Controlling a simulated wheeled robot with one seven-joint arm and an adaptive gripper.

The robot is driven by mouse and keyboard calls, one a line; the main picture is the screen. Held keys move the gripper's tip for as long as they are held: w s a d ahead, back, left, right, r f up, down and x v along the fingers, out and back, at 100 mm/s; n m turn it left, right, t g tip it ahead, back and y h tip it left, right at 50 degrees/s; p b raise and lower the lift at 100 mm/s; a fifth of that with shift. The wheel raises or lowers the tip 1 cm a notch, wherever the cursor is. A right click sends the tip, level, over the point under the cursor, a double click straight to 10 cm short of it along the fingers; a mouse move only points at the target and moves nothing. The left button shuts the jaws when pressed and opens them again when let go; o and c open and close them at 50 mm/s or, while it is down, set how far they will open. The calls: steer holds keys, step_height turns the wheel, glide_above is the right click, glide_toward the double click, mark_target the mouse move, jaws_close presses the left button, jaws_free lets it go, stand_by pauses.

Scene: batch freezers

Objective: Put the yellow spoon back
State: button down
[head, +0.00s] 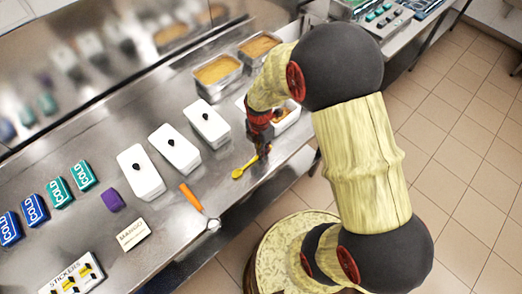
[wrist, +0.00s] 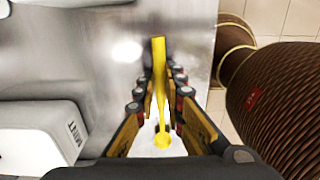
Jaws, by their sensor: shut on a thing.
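The yellow spoon (head: 239,173) is at the front part of the steel counter, its rounded end pointing left in the head view. My gripper (head: 263,151) reaches down over its other end. In the wrist view the spoon (wrist: 159,78) runs lengthwise between the two fingers of my gripper (wrist: 160,85), which is shut on it. The rounded end lies at the bottom of that view. I cannot tell whether the spoon touches the counter or is just above it.
White lidded tubs (head: 175,150) stand left of my gripper. Metal pans (head: 218,85) with yellow-orange contents are behind. A white container (head: 290,122) is partly hidden by my arm. An orange-handled scoop (head: 191,197), purple block (head: 112,201) and cold packs (head: 59,192) lie left.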

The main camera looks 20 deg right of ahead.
steer(key=shift+f, duration=0.2)
steer(key=c, duration=1.9)
jaws_free()
steer(key=shift+r, duration=0.15)
steer(key=s+a+r+m+t+p, duration=0.15)
steer(key=r+m, duration=0.35)
steer(key=r, duration=0.8)
steer(key=s+r+m+t+p, duration=0.1)
steer(key=s+r+m, duration=0.25)
steer(key=r, duration=1.05)
steer(key=s+r+m+t, duration=0.1)
steer(key=s+r+m, duration=0.2)
steer(key=m, duration=0.1)
steer(key=s+a+r+m+t, duration=0.1)
steer(key=s+r+m, duration=0.2)
steer(key=m, duration=0.1)
steer(key=s+r+m+t, duration=0.1)
steer(key=s+r+m, duration=0.2)
steer(key=s+m, duration=0.1)
steer(key=shift+s+a+m+t, duration=0.1)
steer(key=shift+a+m+t, duration=0.15)
steer(key=shift+a+m, duration=0.25)
